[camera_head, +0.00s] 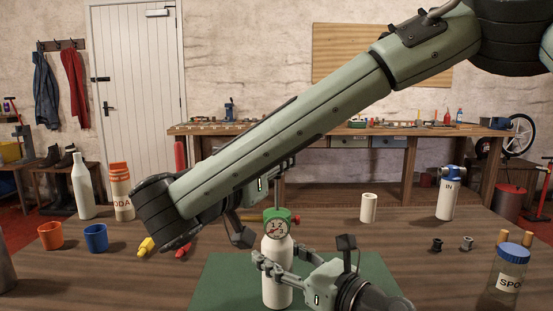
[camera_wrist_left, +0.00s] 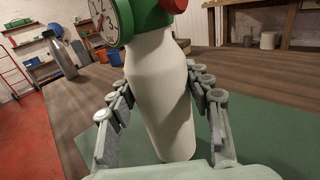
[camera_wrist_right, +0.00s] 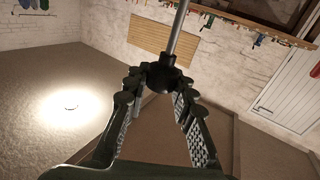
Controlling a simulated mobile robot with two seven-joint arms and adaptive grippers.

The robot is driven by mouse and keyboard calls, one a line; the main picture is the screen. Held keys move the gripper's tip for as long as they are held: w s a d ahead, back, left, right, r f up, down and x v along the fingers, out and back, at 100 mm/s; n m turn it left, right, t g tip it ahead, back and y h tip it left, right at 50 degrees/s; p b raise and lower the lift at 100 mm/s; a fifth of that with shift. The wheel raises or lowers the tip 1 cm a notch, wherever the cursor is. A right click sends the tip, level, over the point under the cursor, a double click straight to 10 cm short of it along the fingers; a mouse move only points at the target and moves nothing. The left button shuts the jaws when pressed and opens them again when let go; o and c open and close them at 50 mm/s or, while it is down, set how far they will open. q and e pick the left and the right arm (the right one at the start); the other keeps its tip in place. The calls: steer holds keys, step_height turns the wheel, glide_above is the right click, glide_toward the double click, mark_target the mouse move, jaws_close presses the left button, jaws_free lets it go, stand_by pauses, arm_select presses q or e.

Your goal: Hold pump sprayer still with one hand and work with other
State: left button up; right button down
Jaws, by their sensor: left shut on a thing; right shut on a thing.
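The pump sprayer is a white bottle (camera_head: 277,287) with a green collar, a round gauge (camera_head: 277,229) and a red part on top. It stands upright on a green mat (camera_head: 215,285). My left gripper (camera_head: 279,264) is shut around the bottle's body, and in the left wrist view its fingers press on both sides of the bottle (camera_wrist_left: 160,95). A metal rod rises from the collar. In the right wrist view my right gripper (camera_wrist_right: 161,82) is shut on the black knob (camera_wrist_right: 165,76) at the rod's end.
A white cylinder (camera_head: 368,207), a canister (camera_head: 447,196) and a jar (camera_head: 507,275) stand at right. Small tools lie behind my right wrist.

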mark_target(277, 210)
step_height(277, 210, down, 7)
steer(key=shift+s+r, duration=0.1)
steer(key=shift+r, duration=0.1)
steer(key=c, duration=1.2)
jaws_free()
steer(key=shift+s+a+r, duration=0.1)
steer(key=shift+s+a, duration=0.15)
steer(key=shift+s, duration=0.15)
steer(key=v, duration=1.1)
